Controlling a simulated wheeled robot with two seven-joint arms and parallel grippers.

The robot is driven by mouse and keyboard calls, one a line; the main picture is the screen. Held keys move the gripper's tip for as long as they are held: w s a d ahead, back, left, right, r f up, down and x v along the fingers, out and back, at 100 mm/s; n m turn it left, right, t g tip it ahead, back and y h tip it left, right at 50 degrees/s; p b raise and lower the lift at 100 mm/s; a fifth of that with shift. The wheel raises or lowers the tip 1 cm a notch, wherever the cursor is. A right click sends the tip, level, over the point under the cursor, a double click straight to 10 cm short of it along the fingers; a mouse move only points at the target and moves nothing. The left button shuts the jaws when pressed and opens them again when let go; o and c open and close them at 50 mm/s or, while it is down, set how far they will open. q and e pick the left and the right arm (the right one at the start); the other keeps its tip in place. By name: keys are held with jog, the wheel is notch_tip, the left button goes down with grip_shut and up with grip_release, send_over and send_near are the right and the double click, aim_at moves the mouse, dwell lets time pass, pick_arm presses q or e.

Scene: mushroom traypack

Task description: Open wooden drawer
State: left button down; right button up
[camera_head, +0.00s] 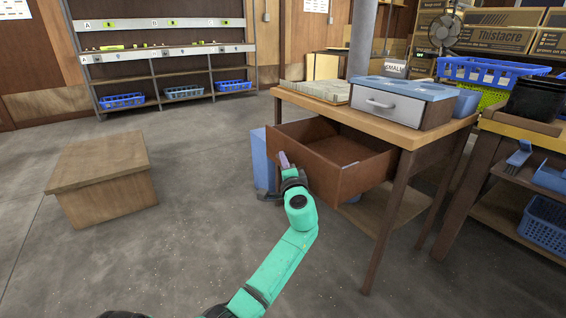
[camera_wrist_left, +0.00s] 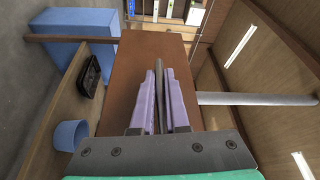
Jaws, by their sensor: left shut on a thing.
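The wooden drawer (camera_head: 326,182) sticks out from under the top of the wooden table (camera_head: 405,139), with part of its bare inside showing. My left gripper (camera_head: 284,163) is at the drawer's front in the head view. In the left wrist view, the purple fingers (camera_wrist_left: 160,95) are closed on a thin dark bar, which looks like the drawer's handle (camera_wrist_left: 159,75). The brown drawer panel (camera_wrist_left: 138,58) lies just behind them. My right gripper is not in view.
A small drawer unit (camera_head: 385,105) and a grey slab stack (camera_head: 318,91) stand on the tabletop. A blue block (camera_head: 260,160) stands beside the drawer. A wooden box (camera_head: 105,178) is on the floor at left. Open floor lies between box and table.

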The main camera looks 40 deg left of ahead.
pick_arm(q)
jog(key=shift+s+f, duration=0.1)
jog(key=shift+s, duration=0.15)
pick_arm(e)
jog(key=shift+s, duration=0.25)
pick_arm(q)
jog(key=c, duration=0.9)
grip_release()
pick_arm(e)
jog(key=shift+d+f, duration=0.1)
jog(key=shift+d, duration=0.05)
pick_arm(q)
jog(key=p+v, duration=0.2)
jog(key=v, duration=1.2)
jog(key=shift+s+d, duration=0.1)
jog(key=shift+d, duration=0.1)
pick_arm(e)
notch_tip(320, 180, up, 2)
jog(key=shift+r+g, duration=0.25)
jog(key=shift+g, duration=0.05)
pick_arm(q)
jog(key=shift+f, duration=0.15)
